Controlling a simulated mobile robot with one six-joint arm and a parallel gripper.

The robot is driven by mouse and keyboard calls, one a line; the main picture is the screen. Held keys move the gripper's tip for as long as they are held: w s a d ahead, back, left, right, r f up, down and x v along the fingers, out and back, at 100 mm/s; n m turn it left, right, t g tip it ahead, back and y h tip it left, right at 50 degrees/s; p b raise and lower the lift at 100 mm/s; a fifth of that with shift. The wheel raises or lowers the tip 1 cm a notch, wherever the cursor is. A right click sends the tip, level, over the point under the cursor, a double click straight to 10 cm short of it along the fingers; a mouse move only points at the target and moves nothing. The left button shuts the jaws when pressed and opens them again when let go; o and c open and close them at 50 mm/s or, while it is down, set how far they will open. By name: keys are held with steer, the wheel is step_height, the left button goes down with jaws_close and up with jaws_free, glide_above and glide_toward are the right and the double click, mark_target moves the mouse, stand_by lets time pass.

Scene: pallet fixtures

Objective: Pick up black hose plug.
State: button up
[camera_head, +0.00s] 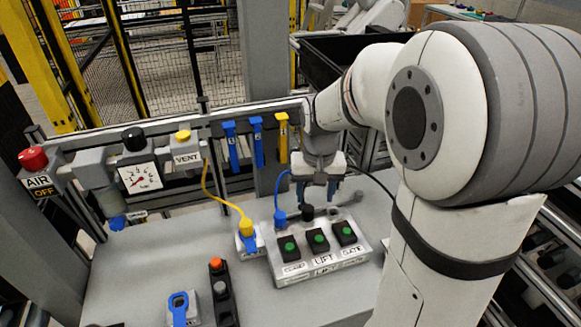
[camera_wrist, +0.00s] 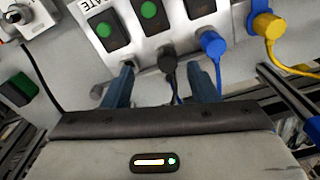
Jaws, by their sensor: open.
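The black hose plug (camera_wrist: 167,63) sits at the rear edge of the grey control box (camera_head: 320,265), with a black hose trailing from it. In the head view the plug (camera_head: 307,212) shows just below my gripper (camera_head: 317,200). My gripper (camera_wrist: 160,70) is open and empty, with its two blue fingers pointing toward the box. In the wrist view the plug's head appears between the fingertips, and one finger lies close to the blue plug (camera_wrist: 212,45). Whether the fingers are at the plug's depth is hard to tell.
The yellow plug (camera_wrist: 268,25) is beyond the blue one. The box top carries green buttons (camera_head: 318,240). Behind stands a rail with blue and yellow tags (camera_head: 282,135). A black and red button strip (camera_head: 220,290) lies to the left.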

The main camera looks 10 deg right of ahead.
mark_target(308, 208)
steer(key=w, duration=0.1)
steer(key=w+f, duration=0.1)
steer(key=w, duration=0.1)
steer(key=shift+w+d+f+g+p, duration=0.15)
steer(key=shift+f+g+p, duration=0.15)
steer(key=shift+p, duration=0.1)
steer(key=f, duration=0.2)
steer(key=f+p, duration=0.1)
steer(key=f, duration=0.1)
steer(key=a+f, duration=0.1)
steer(key=f, duration=0.1)
steer(key=shift+s+f+p, duration=0.2)
steer(key=shift+f+p, duration=0.15)
steer(key=shift+f, duration=0.05)
steer(key=shift+d+f, duration=0.1)
steer(key=shift+f, duration=0.35)
steer(key=c, duration=1)
